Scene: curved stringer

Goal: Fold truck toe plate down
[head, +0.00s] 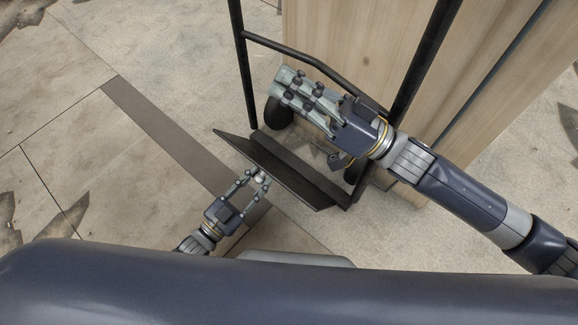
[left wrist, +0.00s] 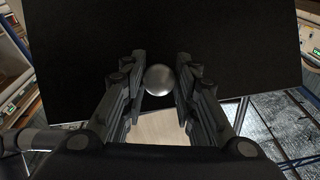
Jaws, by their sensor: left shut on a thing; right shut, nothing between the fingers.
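The hand truck's black frame (head: 241,65) stands against a wooden panel in the head view. Its dark toe plate (head: 279,172) is at the bottom of the frame, tilted. The plate (left wrist: 220,35) fills the upper part of the left wrist view. A round silver knob (left wrist: 158,80) on the plate also shows in the head view (head: 260,178). My left gripper (head: 256,179) is shut on this knob, with fingers (left wrist: 160,75) on both sides of it. My right gripper (head: 287,88) is shut and empty, in front of the truck's crossbar and above the plate.
Dark wheels (head: 278,112) sit behind the toe plate. The tall wooden panel (head: 345,30) is behind the truck. A dark strip (head: 165,130) crosses the pale paving on the left, where the floor is clear.

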